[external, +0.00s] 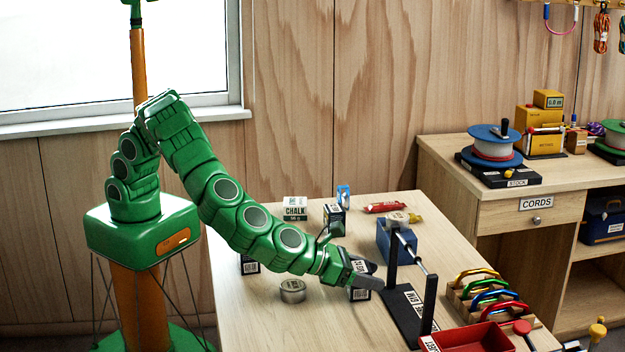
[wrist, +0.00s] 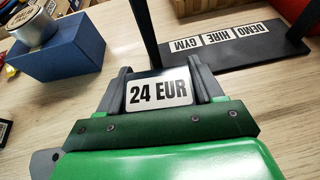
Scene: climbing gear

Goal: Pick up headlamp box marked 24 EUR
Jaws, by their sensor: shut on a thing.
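The headlamp box with its white "24 EUR" label (wrist: 160,93) sits between the two fingers of my gripper (wrist: 164,88) in the wrist view. My gripper is shut on it, with a finger along each side. The fingers hide much of the box there. I cannot tell whether it touches the table.
A black stand (external: 405,318) with upright posts is close on the right, its base labelled in the wrist view (wrist: 245,45). A blue block (external: 384,240) stands behind. A tin (external: 293,290), a chalk box (external: 295,209) and dark boxes (external: 333,221) stand left and behind.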

